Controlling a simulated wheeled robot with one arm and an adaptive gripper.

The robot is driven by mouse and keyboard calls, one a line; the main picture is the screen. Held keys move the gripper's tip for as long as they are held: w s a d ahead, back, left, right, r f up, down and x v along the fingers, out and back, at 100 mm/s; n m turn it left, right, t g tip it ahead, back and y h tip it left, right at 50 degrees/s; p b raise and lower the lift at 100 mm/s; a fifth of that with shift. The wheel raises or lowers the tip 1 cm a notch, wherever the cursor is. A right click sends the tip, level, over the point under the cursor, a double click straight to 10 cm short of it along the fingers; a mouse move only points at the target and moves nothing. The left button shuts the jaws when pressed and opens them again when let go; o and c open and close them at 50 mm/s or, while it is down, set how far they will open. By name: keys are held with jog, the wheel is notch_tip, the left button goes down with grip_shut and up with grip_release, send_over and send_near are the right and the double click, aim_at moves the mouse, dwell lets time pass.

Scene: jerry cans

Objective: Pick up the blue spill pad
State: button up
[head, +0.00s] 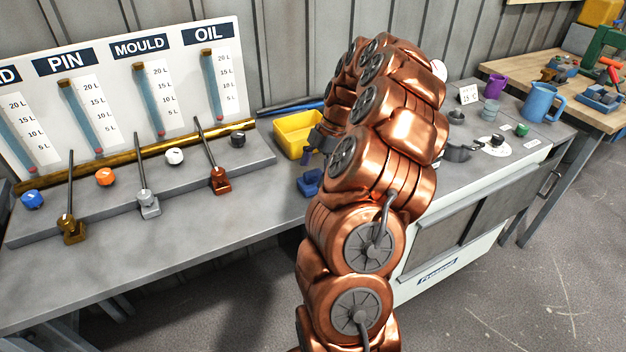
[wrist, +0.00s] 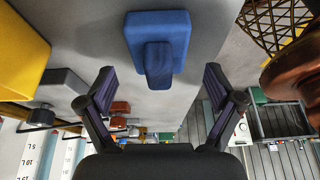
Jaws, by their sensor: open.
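The blue spill pad (wrist: 157,28) shows in the wrist view at top centre, a flat blue block with a narrower raised part pointing towards my gripper. My gripper (wrist: 159,75) is open, with one finger on each side of the raised part and clear gaps to it. The fingers look apart from the pad. In the head view a blue piece, likely the pad (head: 309,183), sits on the grey bench just left of my copper arm, partly hidden by it. My gripper is mostly hidden behind the arm there.
A yellow bin (head: 298,132) stands close behind the pad; it also shows in the wrist view (wrist: 18,55). Levers and knobs line a raised ledge (head: 262,160) to the left. Mugs (head: 541,102) and small items are to the right. The bench front at left is clear.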

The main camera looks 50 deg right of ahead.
jog(key=shift+p+x, duration=0.3)
jog(key=shift+x, duration=1.15)
jog(key=shift+w, duration=0.1)
jog(key=shift+c, duration=0.2)
jog(key=c, duration=1.3)
jog(key=shift+r, duration=0.15)
jog(key=shift+r+b, duration=0.75)
jog(key=shift+r, duration=0.95)
jog(key=s+d+r+b, duration=0.1)
jog(key=s+b, duration=0.3)
jog(key=s, duration=1.2)
jog(key=shift+d, duration=0.15)
